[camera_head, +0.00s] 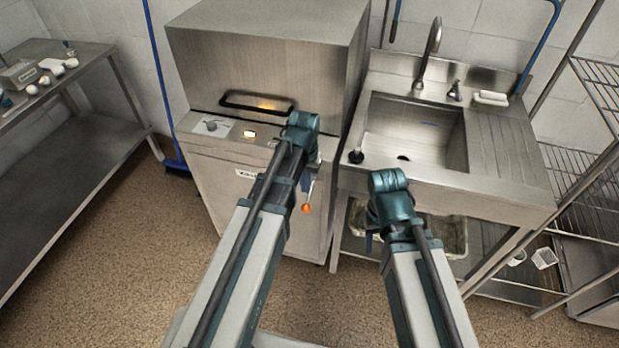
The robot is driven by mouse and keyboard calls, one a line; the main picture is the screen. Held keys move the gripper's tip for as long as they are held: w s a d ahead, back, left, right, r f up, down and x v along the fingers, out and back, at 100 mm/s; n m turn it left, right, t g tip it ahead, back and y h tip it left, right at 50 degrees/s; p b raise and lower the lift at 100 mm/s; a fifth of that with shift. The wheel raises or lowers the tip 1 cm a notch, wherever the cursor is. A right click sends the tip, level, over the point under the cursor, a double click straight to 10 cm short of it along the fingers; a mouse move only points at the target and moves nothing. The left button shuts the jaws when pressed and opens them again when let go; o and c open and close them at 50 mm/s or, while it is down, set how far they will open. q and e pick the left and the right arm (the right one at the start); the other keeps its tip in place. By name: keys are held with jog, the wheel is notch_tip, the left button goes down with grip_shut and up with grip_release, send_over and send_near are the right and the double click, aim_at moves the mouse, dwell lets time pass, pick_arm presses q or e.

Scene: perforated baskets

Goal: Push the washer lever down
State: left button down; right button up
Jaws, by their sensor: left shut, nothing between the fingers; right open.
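The washer (235,60) is a steel box-shaped machine at the centre back, with a black bar handle (257,103) across its front. A thin lever with an orange ball end (306,208) is at the washer's right front, hanging low. My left gripper (306,183) is shut and empty, close above the orange ball, mostly hidden behind my own wrist. Whether it touches the lever cannot be told. My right gripper (369,243) is open, in front of the sink unit and mostly hidden by its wrist.
A steel sink (415,130) with a tap (430,50) stands right of the washer. A wire rack (590,150) is at the far right. A steel table (90,80) with small items stands at the left. The floor in front of the washer is clear.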

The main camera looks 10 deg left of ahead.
pick_arm(q)
notch_tip(320, 180, up, 6)
jog(key=p, duration=0.5)
jog(key=shift+r+p, duration=0.15)
jog(key=shift+p, duration=0.15)
jog(key=s+d+m+y, duration=0.1)
jog(key=s+d+m, duration=0.2)
jog(key=s+d, duration=0.7)
jog(key=s, duration=0.4)
jog(key=shift+d, duration=0.25)
